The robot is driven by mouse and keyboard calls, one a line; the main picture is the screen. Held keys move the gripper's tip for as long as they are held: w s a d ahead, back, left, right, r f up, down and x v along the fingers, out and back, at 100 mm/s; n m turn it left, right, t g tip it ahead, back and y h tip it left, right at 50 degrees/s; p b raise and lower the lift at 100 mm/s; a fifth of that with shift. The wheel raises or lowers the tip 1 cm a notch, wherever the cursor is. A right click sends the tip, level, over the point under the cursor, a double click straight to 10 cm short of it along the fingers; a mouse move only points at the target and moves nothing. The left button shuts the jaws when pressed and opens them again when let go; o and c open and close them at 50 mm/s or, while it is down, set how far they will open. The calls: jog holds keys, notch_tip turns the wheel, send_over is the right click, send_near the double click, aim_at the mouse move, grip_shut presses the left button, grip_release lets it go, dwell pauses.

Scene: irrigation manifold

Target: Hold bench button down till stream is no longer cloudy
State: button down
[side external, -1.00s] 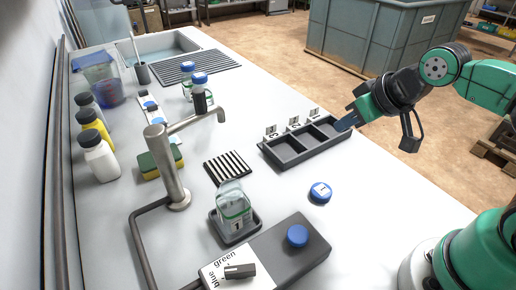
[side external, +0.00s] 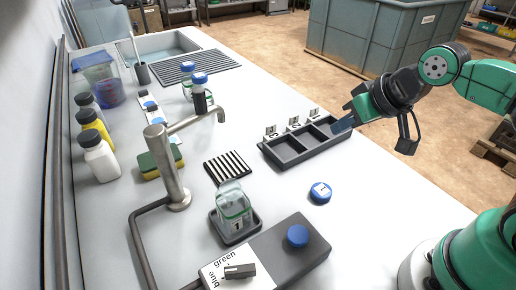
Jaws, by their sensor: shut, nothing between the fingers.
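The bench button is a blue round button (side external: 298,236) on a dark box (side external: 290,258) at the front of the bench. Nothing touches it. The metal tap (side external: 172,170) stands left of the middle, its spout (side external: 221,116) bending down over the bench. I can see no stream below the spout. A clear bottle (side external: 233,203) marked 1 stands on a small dark tray (side external: 216,230) behind the box. My gripper (side external: 343,125) is shut and empty at the right end of the three-part black tray (side external: 285,160), well away from the button.
A blue cap (side external: 320,192) lies between the black tray and the button box. A lever (side external: 240,271) sits on a plate lettered green and blue. The right front bench is clear.

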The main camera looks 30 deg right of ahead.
jog(key=s+a+m+g+y, duration=0.2)
jog(key=a+m+y, duration=0.1)
jog(key=a+m, duration=0.25)
notch_tip(320, 180, up, 2)
jog(key=m+g+y, duration=0.2)
jog(key=m+y, duration=0.2)
jog(key=m, duration=0.3)
send_over(301, 232)
jog(key=shift+f, duration=4.4)
jog(key=shift+f, duration=0.45)
dwell(1.4)
